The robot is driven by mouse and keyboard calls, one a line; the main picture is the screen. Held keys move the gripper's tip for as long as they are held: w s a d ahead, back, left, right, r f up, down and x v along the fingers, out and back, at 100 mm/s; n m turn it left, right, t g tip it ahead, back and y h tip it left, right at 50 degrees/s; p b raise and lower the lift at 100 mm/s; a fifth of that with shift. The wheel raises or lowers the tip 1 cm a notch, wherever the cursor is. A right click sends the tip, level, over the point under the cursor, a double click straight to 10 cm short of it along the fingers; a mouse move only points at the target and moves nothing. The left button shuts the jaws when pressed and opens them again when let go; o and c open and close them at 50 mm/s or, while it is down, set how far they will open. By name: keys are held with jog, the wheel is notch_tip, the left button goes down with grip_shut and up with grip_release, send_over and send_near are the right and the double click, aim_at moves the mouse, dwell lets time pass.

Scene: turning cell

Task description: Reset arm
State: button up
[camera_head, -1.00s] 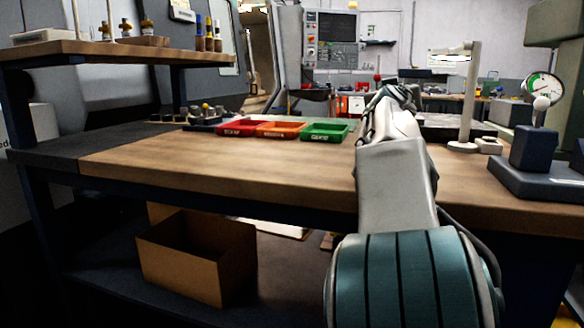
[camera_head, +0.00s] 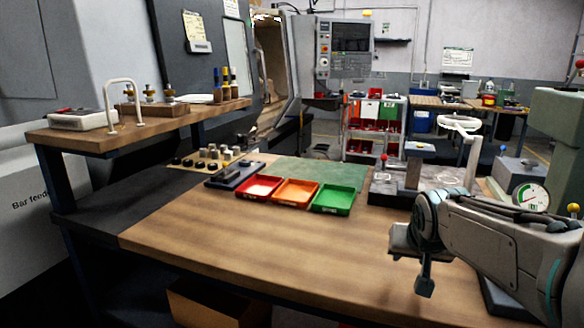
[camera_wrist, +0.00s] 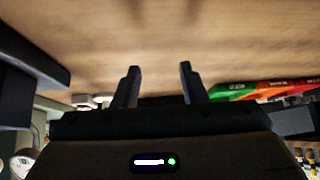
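My gripper (camera_head: 424,283) hangs at the right of the head view, above the front part of the wooden workbench (camera_head: 190,235). In the wrist view my gripper (camera_wrist: 160,80) shows two dark fingers standing apart with nothing between them. My arm comes in from the right edge of the head view and is bent at the wrist. The bench top fills the upper part of the wrist view, which looks upside down.
Red (camera_head: 258,188), orange (camera_head: 296,193) and green (camera_head: 333,199) trays stand mid-bench. A dial gauge (camera_head: 530,198) is close behind my arm. A raised shelf (camera_head: 90,138) stands at left, and a cardboard box (camera_head: 215,305) sits below. The front middle of the bench is clear.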

jog(key=s+a+r+n+g+p, duration=0.1)
jog(key=s+a+p, duration=0.3)
jog(key=s, duration=0.5)
jog(key=s+a+r+n+g+y+p, duration=0.1)
jog(key=s+a+r+g+p, duration=0.1)
jog(key=s+a+p, duration=0.3)
jog(key=shift+s+n+g+y+p, duration=0.35)
jog(key=shift+s+g+p, duration=0.35)
jog(key=shift+s+p, duration=0.9)
jog(key=shift+s+d+r+b, duration=0.1)
jog(key=shift+s+b, duration=0.3)
